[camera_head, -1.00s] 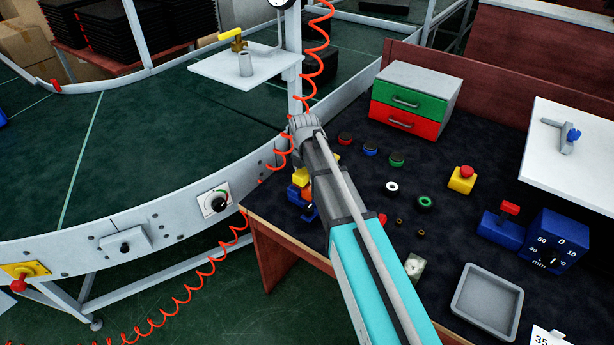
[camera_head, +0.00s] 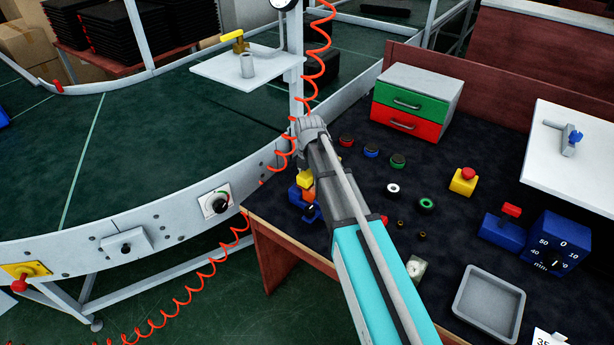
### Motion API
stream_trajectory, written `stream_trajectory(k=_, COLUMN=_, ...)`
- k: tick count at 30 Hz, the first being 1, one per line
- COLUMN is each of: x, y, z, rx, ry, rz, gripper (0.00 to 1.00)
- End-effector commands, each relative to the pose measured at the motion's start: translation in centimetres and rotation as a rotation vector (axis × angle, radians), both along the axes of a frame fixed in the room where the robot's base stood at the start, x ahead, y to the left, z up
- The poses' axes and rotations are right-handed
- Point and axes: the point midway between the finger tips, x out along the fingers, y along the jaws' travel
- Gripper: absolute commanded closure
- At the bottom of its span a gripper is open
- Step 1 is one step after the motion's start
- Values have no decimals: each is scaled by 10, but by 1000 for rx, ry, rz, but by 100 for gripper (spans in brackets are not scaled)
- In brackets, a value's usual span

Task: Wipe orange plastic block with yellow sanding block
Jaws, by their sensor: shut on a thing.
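My arm reaches in from the lower right, and its wrist end, which carries my gripper (camera_head: 311,130), is over the left edge of the dark work table. The fingers are hidden behind my arm; the gripper is shut on the yellow sanding block (camera_head: 304,178), of which a patch shows left of the arm. The orange plastic block (camera_head: 308,194) shows partly just below the yellow one, beside blue parts (camera_head: 295,196) that look like a holder. Yellow and orange appear close together in the picture; I cannot tell whether they touch.
Right of my arm lie several small rings and buttons, such as a green ring (camera_head: 426,204). A drawer box (camera_head: 430,80) stands behind, a grey tray (camera_head: 465,300) in front. The curved conveyor (camera_head: 150,245) and a coiled red hose (camera_head: 320,60) are left and behind.

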Motion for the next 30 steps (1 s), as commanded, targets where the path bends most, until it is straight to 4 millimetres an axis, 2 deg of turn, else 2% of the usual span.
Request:
stream_trajectory(k=10, x=-15, y=-18, z=1, rx=-3, ry=3, rz=0, gripper=76)
stream_trajectory(k=30, x=-22, y=-25, z=1, rx=0, ry=3, rz=-1, gripper=76)
